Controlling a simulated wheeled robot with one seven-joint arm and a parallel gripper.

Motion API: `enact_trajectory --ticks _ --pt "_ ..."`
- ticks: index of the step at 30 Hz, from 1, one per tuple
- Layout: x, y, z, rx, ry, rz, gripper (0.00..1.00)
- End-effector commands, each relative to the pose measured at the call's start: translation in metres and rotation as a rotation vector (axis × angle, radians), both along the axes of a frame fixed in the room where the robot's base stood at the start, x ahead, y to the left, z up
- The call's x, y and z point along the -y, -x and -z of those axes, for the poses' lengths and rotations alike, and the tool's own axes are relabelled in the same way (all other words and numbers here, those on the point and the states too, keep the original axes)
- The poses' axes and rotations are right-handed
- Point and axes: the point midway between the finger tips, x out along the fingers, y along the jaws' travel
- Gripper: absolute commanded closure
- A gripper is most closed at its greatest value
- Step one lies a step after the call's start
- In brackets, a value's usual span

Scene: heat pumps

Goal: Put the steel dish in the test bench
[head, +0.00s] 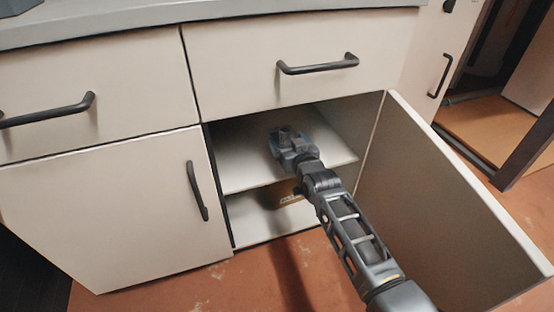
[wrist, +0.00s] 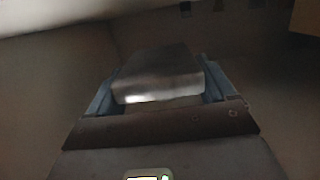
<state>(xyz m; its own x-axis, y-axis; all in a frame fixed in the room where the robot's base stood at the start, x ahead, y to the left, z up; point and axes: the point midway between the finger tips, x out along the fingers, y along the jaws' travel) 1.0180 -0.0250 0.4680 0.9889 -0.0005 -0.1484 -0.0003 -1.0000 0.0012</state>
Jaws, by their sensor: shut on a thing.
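A grey steel dish (wrist: 158,72) sits between the fingers of my gripper (wrist: 160,90) in the wrist view. My gripper (head: 287,142) is shut on it. In the head view my gripper is inside the open compartment of the cream cabinet unit (head: 100,205), which I take to be the test bench. It is over the inner shelf (head: 238,165). The dish is mostly hidden there by my gripper. I cannot tell whether the dish touches the shelf.
The cabinet door (head: 440,215) stands open on the right, close beside my arm. A dark object with a label (head: 289,198) lies in the lower compartment, partly hidden by my arm. A closed drawer (head: 300,65) is above the opening. The shelf's visible left part is bare.

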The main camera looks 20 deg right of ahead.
Motion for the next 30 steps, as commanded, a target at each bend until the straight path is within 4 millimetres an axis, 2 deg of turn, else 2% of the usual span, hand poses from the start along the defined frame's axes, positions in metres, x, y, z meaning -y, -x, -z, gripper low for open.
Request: enact_trajectory --ticks 3,9,16,24,30 --pt "-0.015 -0.004 0.008 0.002 0.0 -0.005 0.6" --pt "-0.028 -0.008 0.016 0.002 -0.001 -0.003 0.6" --pt "-0.03 -0.009 0.024 0.002 0.0 0.0 0.6" --pt "-0.031 -0.009 0.059 0.001 0.0 -0.001 0.6" --pt "-0.031 -0.009 0.058 0.002 0.0 -0.001 0.6"
